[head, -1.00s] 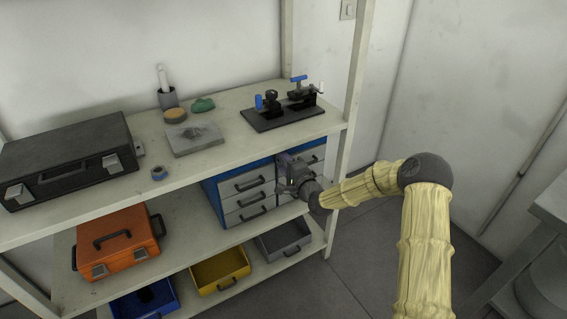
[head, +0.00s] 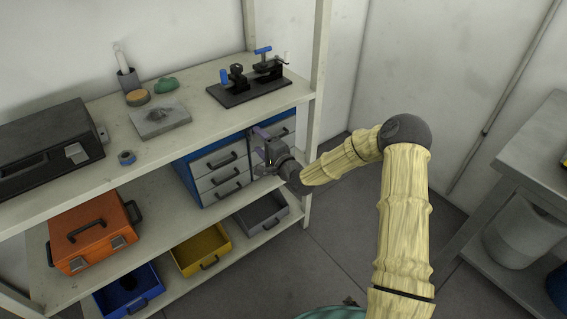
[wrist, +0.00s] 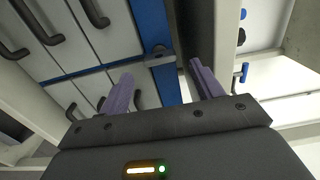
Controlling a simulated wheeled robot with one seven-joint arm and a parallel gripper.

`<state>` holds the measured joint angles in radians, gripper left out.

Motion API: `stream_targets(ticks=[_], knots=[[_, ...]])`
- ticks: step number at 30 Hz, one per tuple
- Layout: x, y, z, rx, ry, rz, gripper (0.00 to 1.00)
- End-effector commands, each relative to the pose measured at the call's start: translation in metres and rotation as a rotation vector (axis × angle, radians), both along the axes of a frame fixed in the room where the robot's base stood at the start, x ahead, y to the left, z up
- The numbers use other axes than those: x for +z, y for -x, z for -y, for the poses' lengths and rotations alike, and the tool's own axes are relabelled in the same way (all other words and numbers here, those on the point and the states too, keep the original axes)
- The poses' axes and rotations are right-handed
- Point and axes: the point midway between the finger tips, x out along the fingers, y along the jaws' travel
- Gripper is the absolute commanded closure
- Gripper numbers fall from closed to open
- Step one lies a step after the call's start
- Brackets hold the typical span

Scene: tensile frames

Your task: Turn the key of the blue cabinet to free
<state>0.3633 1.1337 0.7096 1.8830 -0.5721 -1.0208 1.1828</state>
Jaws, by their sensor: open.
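The blue cabinet (head: 182,174) stands on the middle shelf, with grey drawers and dark handles in two columns. My gripper (head: 261,154) is in front of its face, by the strip between the columns, and hides part of it. In the wrist view, a small grey piece (wrist: 160,58), seemingly the key or its lock, sits on the blue strip (wrist: 150,22). My gripper (wrist: 160,84) shows there with two purple fingers spread apart, nothing between them. The grey piece lies beyond the fingertips, roughly between them; contact is not visible. Which way the key points is unclear.
The shelf board (head: 200,118) above carries a black case (head: 40,150) and a clamp fixture (head: 250,88). An orange case (head: 92,232) stands left of the cabinet. Blue, yellow and grey bins sit below. A shelf post (head: 314,120) rises close to the gripper's right.

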Motion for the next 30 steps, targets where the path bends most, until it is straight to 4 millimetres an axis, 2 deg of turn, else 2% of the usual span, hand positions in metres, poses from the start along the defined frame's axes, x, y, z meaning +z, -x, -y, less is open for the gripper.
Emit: stream_targets(ticks=[18, 24, 30], knots=[[0.000, 0.098, 0.067, -0.002, -0.001, -0.004, 0.35], [0.000, 0.114, 0.078, -0.001, -0.001, -0.002, 0.35], [0.000, 0.116, 0.078, -0.001, 0.001, -0.001, 0.35]])
